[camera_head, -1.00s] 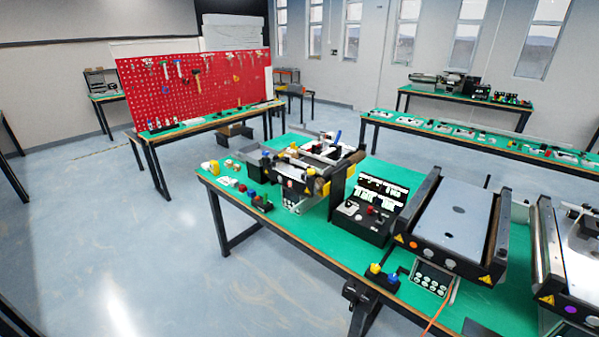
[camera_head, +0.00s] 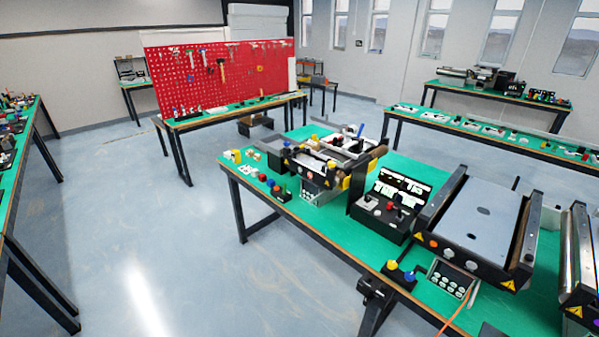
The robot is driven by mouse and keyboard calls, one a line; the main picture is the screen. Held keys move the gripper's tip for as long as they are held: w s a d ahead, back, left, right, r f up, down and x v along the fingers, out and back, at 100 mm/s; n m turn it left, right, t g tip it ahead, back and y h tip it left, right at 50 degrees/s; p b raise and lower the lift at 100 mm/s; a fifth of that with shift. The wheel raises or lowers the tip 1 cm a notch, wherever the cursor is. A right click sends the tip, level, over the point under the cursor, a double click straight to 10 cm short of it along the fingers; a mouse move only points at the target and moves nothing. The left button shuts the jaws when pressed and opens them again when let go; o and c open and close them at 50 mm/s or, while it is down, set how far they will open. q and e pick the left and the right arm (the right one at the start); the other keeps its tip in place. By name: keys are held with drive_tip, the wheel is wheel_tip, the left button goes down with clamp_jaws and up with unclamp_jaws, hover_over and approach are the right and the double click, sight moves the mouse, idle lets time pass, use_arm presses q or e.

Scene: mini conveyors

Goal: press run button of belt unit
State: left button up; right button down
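A belt unit with a pale flat top (camera_head: 481,217) and dark side rails stands on the green-topped table (camera_head: 330,230) at the right. Its front face has an orange round part (camera_head: 433,244), pale round parts and a yellow warning label. A small panel with several pale round buttons (camera_head: 450,281) sits below that front face; I cannot tell which one is the run button. A second belt unit (camera_head: 578,250) is cut off by the right edge. Neither of my grippers is in view.
A black control box (camera_head: 388,212) with a red knob and a smaller unit (camera_head: 325,165) stand farther left on the table. A small box with blue and yellow buttons (camera_head: 399,274) lies near the front edge. Open floor (camera_head: 170,250) lies left. A red pegboard (camera_head: 225,75) stands behind.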

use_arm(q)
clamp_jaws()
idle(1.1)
